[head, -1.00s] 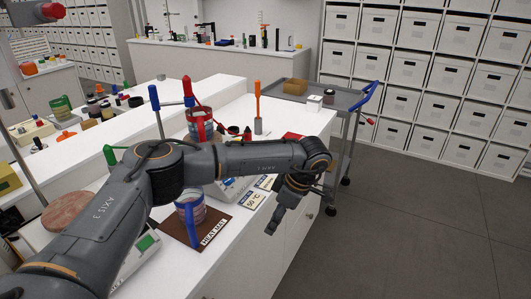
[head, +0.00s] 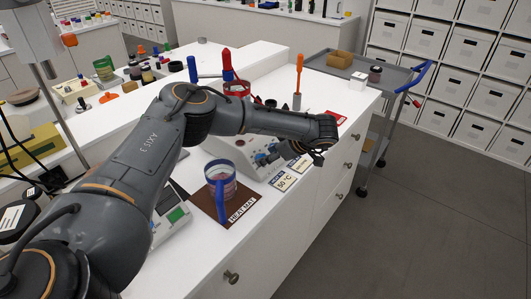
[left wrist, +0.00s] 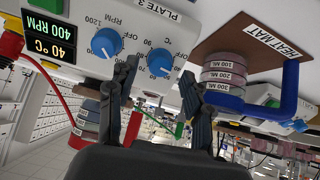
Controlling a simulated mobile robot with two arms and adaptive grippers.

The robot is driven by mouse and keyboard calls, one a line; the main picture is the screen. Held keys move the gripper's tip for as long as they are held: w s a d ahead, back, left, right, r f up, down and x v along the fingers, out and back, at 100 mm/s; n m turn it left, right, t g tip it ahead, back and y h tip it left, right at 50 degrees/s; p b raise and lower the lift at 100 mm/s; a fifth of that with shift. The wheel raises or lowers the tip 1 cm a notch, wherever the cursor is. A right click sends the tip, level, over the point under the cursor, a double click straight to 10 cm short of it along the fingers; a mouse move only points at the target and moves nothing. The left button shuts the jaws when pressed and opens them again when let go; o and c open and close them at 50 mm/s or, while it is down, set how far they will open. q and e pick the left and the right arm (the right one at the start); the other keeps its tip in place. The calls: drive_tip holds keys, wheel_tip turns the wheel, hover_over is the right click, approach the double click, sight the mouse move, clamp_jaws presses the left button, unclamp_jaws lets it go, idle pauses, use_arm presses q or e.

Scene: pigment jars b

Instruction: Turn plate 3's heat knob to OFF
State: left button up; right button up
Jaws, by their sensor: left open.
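Plate 3's white front panel (left wrist: 72,22) fills the upper left of the left wrist view, its lettering upside down. Its display (left wrist: 48,36) reads 400 RPM and 40 °C. The blue heat knob (left wrist: 158,62) has the °C scale around it; its exact pointer setting is too small to tell. The blue RPM knob (left wrist: 107,43) is to its left. My left gripper (left wrist: 160,76) is open, its fingers either side of the heat knob in the picture; I cannot tell contact. In the head view, my left gripper (head: 320,152) is beside the plate (head: 250,146), partly hidden by my arm.
A jug (head: 221,178) with a blue handle stands on the brown heat mat (head: 205,205), close to the plate. A 50 °C card (head: 283,182) lies in front of the plate. A grey trolley (head: 335,63) stands beyond the counter. The floor at right is clear.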

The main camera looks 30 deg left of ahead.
use_arm(q)
drive_tip(key=shift+x, duration=0.85)
drive_tip(key=shift+a+f, duration=0.15)
drive_tip(key=shift+f, duration=0.1)
drive_tip(key=shift+c, duration=1.3)
clamp_jaws()
